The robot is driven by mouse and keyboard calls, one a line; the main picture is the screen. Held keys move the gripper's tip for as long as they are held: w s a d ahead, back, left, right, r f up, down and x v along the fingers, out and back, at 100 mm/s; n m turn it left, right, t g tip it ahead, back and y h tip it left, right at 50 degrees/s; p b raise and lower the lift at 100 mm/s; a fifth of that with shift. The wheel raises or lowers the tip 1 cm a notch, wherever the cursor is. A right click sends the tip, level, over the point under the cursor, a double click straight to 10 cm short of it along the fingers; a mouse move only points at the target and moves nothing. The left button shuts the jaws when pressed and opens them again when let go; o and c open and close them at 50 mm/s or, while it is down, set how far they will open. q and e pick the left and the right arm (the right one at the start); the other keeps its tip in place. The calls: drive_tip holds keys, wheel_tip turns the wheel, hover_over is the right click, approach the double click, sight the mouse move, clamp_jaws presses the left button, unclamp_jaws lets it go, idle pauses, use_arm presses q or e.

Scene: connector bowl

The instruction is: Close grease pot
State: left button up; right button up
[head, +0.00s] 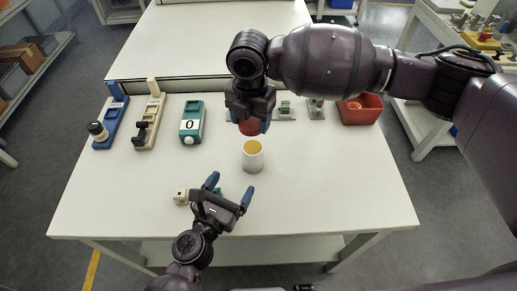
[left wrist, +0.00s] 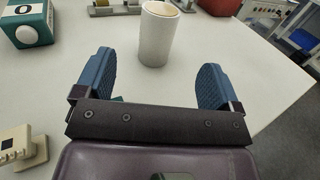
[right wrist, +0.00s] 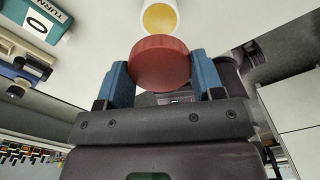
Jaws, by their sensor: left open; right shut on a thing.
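The grease pot (head: 253,160) is a white cylinder with yellow grease at its open top, upright on the white table. It also shows in the left wrist view (left wrist: 156,38) and the right wrist view (right wrist: 160,17). My right gripper (head: 249,124) is shut on a round red lid (right wrist: 160,62) and holds it above and slightly behind the pot, apart from it. The lid shows partly in the head view (head: 249,128). My left gripper (head: 231,186) is open and empty, in front of the pot, with its fingers pointing toward it.
Along the back stand a blue fixture (head: 112,116), a beige fixture (head: 150,116), a teal box with a dial (head: 191,121) and a red bin (head: 361,110). The table's right front is clear.

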use_arm(q)
drive_tip(key=shift+w, duration=0.1)
use_arm(e)
drive_tip(key=shift+w, duration=0.15)
use_arm(q)
drive_tip(key=x, duration=1.2)
idle(0.4)
drive_tip(key=c, duration=1.4)
use_arm(e)
hover_over(253, 147)
drive_tip(key=shift+f, duration=2.5)
